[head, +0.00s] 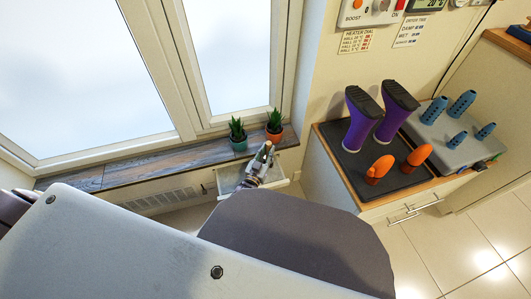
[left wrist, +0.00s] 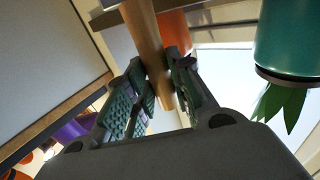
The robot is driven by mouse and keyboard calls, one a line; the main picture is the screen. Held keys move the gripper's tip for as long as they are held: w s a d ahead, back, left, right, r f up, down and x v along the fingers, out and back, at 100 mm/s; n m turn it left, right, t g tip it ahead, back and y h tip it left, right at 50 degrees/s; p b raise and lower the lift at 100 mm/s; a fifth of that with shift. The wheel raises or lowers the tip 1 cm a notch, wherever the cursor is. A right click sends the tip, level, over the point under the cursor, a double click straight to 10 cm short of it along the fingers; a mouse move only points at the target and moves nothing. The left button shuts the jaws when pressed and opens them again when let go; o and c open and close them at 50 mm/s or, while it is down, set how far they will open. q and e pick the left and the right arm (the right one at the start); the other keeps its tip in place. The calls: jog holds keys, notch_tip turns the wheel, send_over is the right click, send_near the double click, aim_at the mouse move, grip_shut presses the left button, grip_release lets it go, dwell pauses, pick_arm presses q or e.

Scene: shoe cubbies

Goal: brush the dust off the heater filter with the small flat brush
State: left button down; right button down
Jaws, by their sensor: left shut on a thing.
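My left gripper (head: 262,160) is below the window sill, over a pale, shallow, tray-like piece (head: 228,180) that may be the heater filter; dust on it is too small to make out. In the left wrist view my left gripper (left wrist: 155,78) is shut on a round wooden handle, which I take to be the small flat brush (left wrist: 145,35). The brush's bristles are not clearly seen, and I cannot tell whether they touch the filter. A slatted heater grille (head: 165,198) is in the wall under the sill. My right gripper is not in view.
A teal plant pot (head: 239,145) and an orange plant pot (head: 274,136) stand on the wooden sill (head: 140,167), close to the gripper. At right, a cabinet with a dark mat (head: 350,160) holds purple boots (head: 362,118) and orange shoe-shaped items (head: 380,168).

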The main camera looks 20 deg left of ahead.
pick_arm(q)
jog(key=shift+s+f, duration=0.1)
jog(key=shift+s+d+p, duration=0.5)
jog(key=shift+s+p, duration=0.05)
jog(key=shift+s, duration=0.15)
jog(key=shift+s+a+p, duration=0.35)
jog(key=shift+s+a, duration=0.1)
jog(key=shift+a, duration=0.25)
jog(key=shift+s+a+p, duration=0.3)
jog(key=shift+s+a, duration=0.15)
jog(key=shift+a, duration=0.2)
jog(key=shift+s+a+p, duration=0.3)
jog(key=shift+s+a, duration=0.2)
jog(key=shift+a, duration=0.2)
jog(key=shift+s+a+p, duration=0.3)
jog(key=shift+s+a, duration=0.15)
jog(key=shift+a, duration=0.2)
jog(key=shift+s+a, duration=0.1)
jog(key=shift+a, duration=0.05)
